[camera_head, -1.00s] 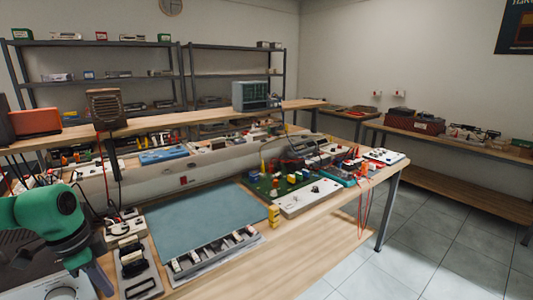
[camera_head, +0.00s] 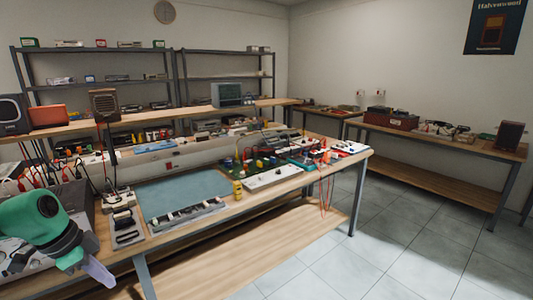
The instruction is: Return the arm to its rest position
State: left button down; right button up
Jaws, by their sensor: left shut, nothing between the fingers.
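My left arm, green and black, comes in at the lower left of the head view. My left gripper (camera_head: 97,271) hangs at its end, pointing down and right, as a pale purple-grey shape with its fingers together and nothing visible between them. It is in front of the near edge of the workbench (camera_head: 215,222), apart from the things on it. My right gripper is not in view.
The workbench carries a blue-green mat (camera_head: 185,193), a grey slotted tray (camera_head: 187,216), a white panel (camera_head: 272,178) and several electronic parts. Red leads (camera_head: 326,192) hang off its right end. Tiled floor (camera_head: 400,235) is free at the right. A side table (camera_head: 440,141) stands along the right wall.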

pick_arm(q)
jog(key=w+a+f+n+t, duration=0.2)
jog(key=a+f+t, duration=0.25)
jog(key=a, duration=0.35)
jog(key=w+a+f+n+t, duration=0.1)
jog(key=w+a+f+t, duration=0.15)
jog(key=a+f, duration=0.5)
jog(key=s+a+f+n+y, duration=0.25)
jog(key=s+f, duration=0.35)
jog(key=f, duration=0.3)
jog(key=s+a+f+n+y, duration=0.2)
jog(key=s+a+f, duration=0.3)
jog(key=f, duration=0.4)
jog(key=s+d+f+n+g, duration=0.1)
jog(key=s+d+f+g, duration=0.1)
jog(key=s+d+f, duration=0.5)
jog(key=s+d+f+g, duration=0.2)
jog(key=s+d+f, duration=0.2)
jog(key=s+f, duration=0.45)
jog(key=s+d+f+g, duration=0.1)
jog(key=s+d+f, duration=0.2)
jog(key=d, duration=0.4)
jog(key=s+d+f+g+h, duration=0.1)
jog(key=s+d+f+g, duration=0.1)
jog(key=s+d+f, duration=0.2)
jog(key=s+d+f+g+h, duration=0.1)
jog(key=s+d+f, duration=0.3)
jog(key=d, duration=0.6)
jog(key=shift+s+d+f, duration=0.25)
jog(key=shift+s, duration=0.8)
